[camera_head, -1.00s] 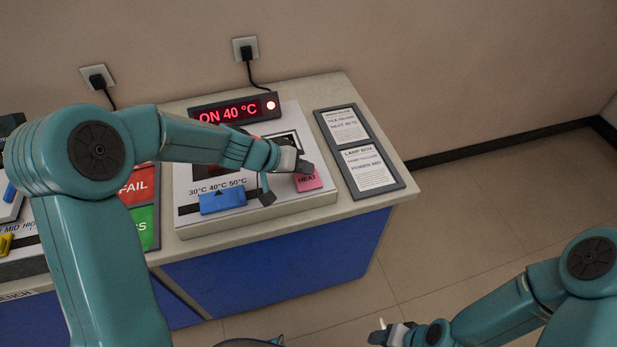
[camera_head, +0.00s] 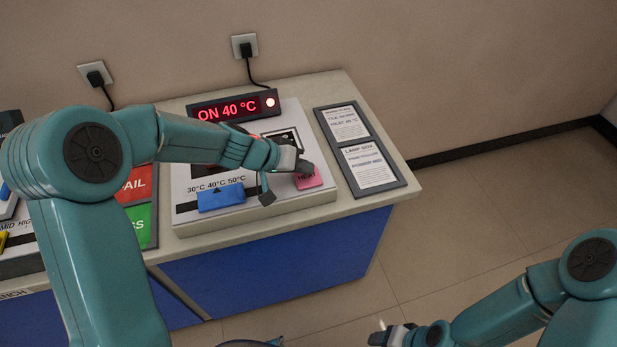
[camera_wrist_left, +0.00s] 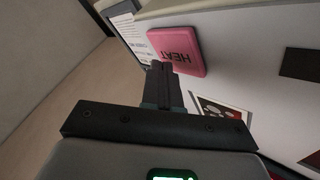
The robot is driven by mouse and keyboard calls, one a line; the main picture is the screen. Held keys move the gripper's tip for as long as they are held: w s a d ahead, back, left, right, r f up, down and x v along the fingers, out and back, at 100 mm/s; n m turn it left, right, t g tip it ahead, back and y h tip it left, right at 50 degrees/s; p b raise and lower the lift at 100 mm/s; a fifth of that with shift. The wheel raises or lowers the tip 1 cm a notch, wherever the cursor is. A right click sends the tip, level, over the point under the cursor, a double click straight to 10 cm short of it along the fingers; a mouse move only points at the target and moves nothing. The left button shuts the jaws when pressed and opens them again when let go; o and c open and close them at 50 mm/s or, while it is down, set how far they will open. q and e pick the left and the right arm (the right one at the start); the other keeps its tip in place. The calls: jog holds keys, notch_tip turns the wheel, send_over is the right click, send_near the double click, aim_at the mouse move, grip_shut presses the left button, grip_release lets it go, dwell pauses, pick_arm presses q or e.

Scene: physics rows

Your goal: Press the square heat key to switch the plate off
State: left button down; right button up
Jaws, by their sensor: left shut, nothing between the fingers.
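The square pink heat key (camera_head: 312,181) sits at the front right of the white heater panel (camera_head: 285,204). In the left wrist view the key (camera_wrist_left: 180,48) shows its HEAT label. My left gripper (camera_head: 306,168) is shut and empty, with its fingertips over the key's back part. In the left wrist view the gripper's fingertips (camera_wrist_left: 162,67) overlap the key's edge; I cannot tell whether they touch it. The display (camera_head: 235,106) reads ON 40 °C and its round lamp (camera_head: 270,102) glows. My right gripper (camera_head: 382,331) is low at the bottom, its jaws unclear.
A blue slider (camera_head: 221,198) sits under the 30, 40 and 50 °C marks. A dark board with two label cards (camera_head: 369,166) lies right of the panel. Red and green FAIL and pass pads (camera_head: 141,222) lie to the left. Open floor is at the right.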

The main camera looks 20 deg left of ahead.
aim_at(303, 178)
pick_arm(q)
jog(key=shift+f+b, duration=0.45)
jog(key=shift+b, duration=0.15)
dwell(0.9)
jog(key=shift+r, duration=0.1)
jog(key=shift+r+p, duration=0.55)
jog(key=shift+r, duration=0.3)
jog(key=shift+r, duration=0.1)
notch_tip(303, 178, up, 6)
jog(key=p, duration=0.4)
jog(key=shift+p, duration=0.3)
jog(key=shift+s, duration=0.15)
